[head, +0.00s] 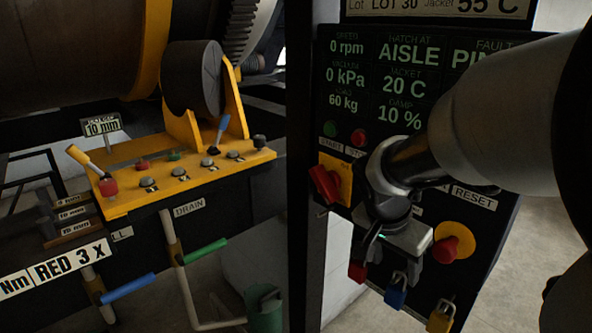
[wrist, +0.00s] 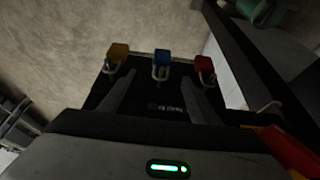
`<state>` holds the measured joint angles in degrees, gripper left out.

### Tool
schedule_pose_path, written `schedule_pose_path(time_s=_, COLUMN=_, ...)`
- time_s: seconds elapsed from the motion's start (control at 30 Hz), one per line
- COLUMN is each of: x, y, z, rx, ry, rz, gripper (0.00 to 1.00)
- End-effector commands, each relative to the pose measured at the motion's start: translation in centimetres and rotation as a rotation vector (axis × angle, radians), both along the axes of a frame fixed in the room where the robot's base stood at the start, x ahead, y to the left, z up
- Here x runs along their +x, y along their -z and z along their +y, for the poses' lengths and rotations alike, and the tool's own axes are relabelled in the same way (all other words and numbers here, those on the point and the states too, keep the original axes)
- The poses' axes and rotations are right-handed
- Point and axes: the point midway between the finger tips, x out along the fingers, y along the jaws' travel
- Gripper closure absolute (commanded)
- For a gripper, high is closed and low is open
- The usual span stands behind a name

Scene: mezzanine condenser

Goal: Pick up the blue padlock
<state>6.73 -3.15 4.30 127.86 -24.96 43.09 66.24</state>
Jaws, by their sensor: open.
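The blue padlock (head: 396,294) hangs by its shackle at the lower edge of the dark control panel, between a red padlock (head: 357,271) and a yellow padlock (head: 441,318). In the wrist view the blue padlock (wrist: 161,57) is at the top middle, with the yellow padlock (wrist: 118,53) to its left and the red padlock (wrist: 204,65) to its right. My gripper (head: 393,268) is in front of the panel, just above the padlocks. In the wrist view its two fingers (wrist: 160,96) are spread, pointing toward the blue padlock, with nothing between them.
Beside my gripper are a red rotary switch (head: 324,184) on a yellow plate and a red stop button (head: 447,249). A dark post (head: 301,150) stands left of the panel. Further left is a yellow console (head: 190,178) with levers. A green bucket (head: 264,308) stands below.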

Motion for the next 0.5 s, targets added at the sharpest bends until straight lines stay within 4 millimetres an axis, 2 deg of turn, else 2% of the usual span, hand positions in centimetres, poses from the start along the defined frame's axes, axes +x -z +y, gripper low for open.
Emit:
schedule_pose_path(time_s=0.1, x=0.5, y=2.7, z=-0.9, rx=0.001, ry=0.001, rz=0.007, gripper=0.44)
schedule_pose_path(time_s=0.3, x=1.5, y=6.3, z=-2.0, rx=0.001, ry=-0.001, rz=0.005, gripper=0.44)
schedule_pose_path(time_s=0.5, x=2.0, y=7.9, z=-2.6, rx=0.001, ry=-0.001, rz=0.001, gripper=0.44)
